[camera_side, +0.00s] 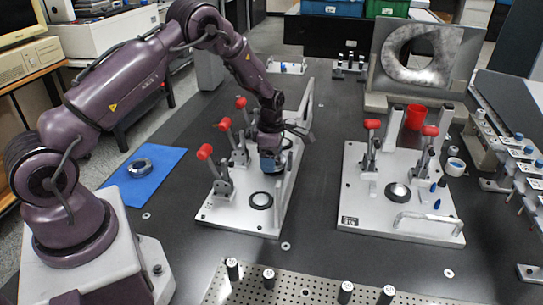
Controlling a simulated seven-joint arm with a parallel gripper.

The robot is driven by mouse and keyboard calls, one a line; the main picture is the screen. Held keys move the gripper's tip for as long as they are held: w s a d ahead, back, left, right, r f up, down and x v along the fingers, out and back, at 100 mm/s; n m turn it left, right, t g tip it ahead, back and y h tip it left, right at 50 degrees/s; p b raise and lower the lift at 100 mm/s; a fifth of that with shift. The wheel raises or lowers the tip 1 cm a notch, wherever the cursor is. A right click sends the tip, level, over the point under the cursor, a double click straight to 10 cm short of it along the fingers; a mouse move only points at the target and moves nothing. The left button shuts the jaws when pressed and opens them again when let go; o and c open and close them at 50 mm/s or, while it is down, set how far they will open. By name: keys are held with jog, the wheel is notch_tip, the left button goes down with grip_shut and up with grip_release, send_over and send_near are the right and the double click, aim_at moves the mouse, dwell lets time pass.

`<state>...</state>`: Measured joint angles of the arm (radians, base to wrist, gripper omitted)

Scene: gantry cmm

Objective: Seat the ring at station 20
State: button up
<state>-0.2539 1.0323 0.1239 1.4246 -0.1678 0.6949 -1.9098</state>
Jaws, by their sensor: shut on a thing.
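My gripper (269,168) is over the left fixture plate (222,214), low beside its red-handled clamps. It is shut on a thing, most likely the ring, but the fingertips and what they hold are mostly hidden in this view. A round dark-rimmed seat (261,200) with a pale centre lies on the plate in front of my gripper. Another round part shows partly behind the gripper. I cannot tell whether the held thing touches the plate. A metallic ring-shaped part (142,166) lies on the blue mat (150,188) at left. I cannot read a station number 20.
A second plate (371,213) at right carries clamps, a round seat and a handle. A perforated plate (312,291) with pegs lies in front.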

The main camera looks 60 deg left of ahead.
jog(key=shift+f, duration=0.55)
jog(key=o, duration=1.2)
notch_tip(320, 180, up, 13)
